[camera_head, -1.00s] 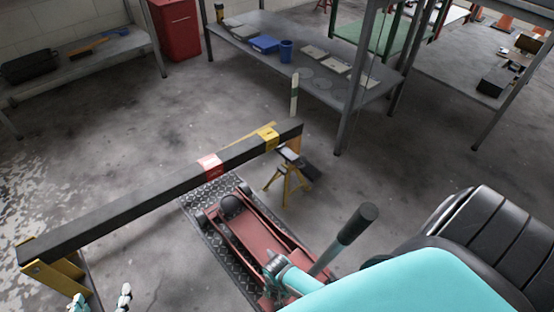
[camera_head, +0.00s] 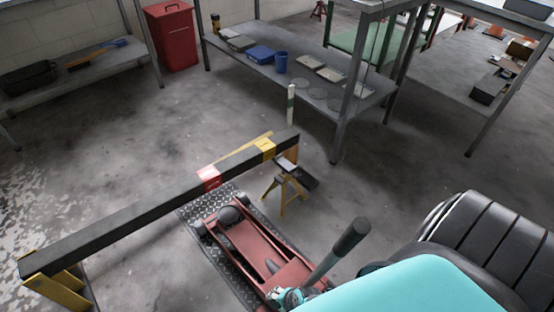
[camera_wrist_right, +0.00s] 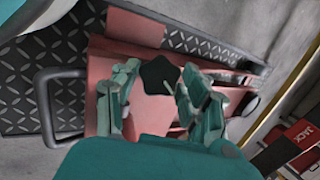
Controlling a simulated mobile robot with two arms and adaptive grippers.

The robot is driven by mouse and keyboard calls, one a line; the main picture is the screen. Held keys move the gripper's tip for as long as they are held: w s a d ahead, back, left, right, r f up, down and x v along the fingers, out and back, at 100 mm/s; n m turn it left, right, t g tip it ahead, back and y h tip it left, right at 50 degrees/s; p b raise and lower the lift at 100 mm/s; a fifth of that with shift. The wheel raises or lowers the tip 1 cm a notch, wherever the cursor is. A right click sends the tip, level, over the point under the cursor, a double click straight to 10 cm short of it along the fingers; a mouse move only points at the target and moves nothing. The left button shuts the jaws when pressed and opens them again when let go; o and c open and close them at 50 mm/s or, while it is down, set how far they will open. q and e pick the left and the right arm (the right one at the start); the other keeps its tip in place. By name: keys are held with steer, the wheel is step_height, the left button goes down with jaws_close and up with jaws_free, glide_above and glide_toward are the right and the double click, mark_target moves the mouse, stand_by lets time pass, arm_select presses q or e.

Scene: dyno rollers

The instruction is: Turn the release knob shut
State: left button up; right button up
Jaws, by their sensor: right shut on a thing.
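The release knob (camera_wrist_right: 158,75) is a dark, star-shaped knob at the rear of the red floor jack (camera_head: 262,245). My right gripper (camera_wrist_right: 161,68) has a finger on each side of the knob and is shut on it in the right wrist view. In the head view my right gripper (camera_head: 287,297) is low by the foot of the jack handle (camera_head: 338,250), where the knob is hidden. The handle stands tilted, with a dark grip on top. My left gripper is not in view.
A long black beam (camera_head: 130,210) spans the left, ending on a yellow stand (camera_head: 60,285). A yellow axle stand (camera_head: 285,190) is beside the jack. The jack lies on a tread plate (camera_head: 190,211).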

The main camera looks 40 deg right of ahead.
steer(key=shift+a, duration=0.1)
stand_by(0.6)
steer(key=o, duration=1.2)
steer(key=v, duration=0.7)
steer(key=shift+s+r, duration=0.2)
steer(key=shift+r, duration=0.15)
